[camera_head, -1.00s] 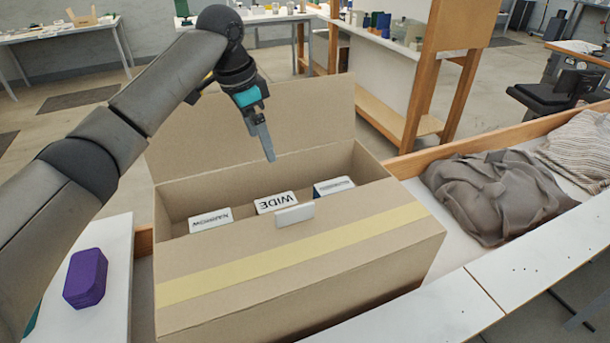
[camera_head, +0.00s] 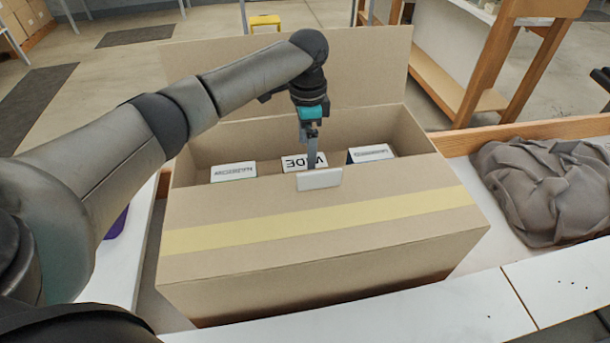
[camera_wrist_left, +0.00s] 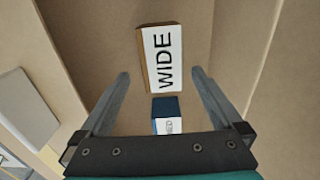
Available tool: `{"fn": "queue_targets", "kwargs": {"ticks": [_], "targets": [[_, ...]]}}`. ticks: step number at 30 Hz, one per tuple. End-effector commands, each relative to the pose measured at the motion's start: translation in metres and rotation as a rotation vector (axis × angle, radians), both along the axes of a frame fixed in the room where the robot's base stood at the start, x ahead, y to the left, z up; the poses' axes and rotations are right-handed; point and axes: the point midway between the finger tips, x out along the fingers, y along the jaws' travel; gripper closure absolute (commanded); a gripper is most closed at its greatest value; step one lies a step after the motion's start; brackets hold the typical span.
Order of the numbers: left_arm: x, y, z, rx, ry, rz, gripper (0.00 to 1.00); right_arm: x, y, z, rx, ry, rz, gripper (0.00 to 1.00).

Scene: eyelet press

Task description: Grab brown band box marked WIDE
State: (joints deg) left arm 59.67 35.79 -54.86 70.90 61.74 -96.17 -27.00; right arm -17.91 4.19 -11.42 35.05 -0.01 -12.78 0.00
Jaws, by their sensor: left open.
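The box marked WIDE stands inside a large open cardboard carton (camera_head: 300,260), and its white label (camera_head: 292,161) is partly hidden behind my left gripper in the head view. In the left wrist view the WIDE box (camera_wrist_left: 163,58) shows a white label and a brown side. My left gripper (camera_head: 312,162) points down into the carton, open and empty. In the wrist view its fingers (camera_wrist_left: 160,78) are spread, with the WIDE box ahead of and between their tips. My right gripper is not in view.
A white-labelled box (camera_head: 233,172) stands left of the WIDE box, and another (camera_head: 371,154) stands right. In the wrist view a dark blue box (camera_wrist_left: 166,108) lies nearer. A white tag (camera_head: 320,180) sits on the carton's front edge. A grey cloth (camera_head: 535,190) lies to the right.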

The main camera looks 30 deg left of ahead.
Motion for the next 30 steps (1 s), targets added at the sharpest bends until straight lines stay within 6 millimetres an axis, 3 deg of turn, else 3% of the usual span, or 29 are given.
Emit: {"fn": "queue_targets", "kwargs": {"ticks": [7,15,24,30], "targets": [[-0.001,0.002,-0.019,0.0,0.001,0.0,0.0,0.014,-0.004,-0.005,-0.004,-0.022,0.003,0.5],[-0.003,0.005,-0.057,0.0,0.001,0.001,0.0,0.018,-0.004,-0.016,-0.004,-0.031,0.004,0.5],[-0.002,0.005,-0.061,0.0,0.0,0.0,0.0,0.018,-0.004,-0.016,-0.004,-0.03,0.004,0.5],[-0.002,0.005,-0.061,0.001,-0.001,0.0,0.21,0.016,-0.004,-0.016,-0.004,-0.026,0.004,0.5]]}}
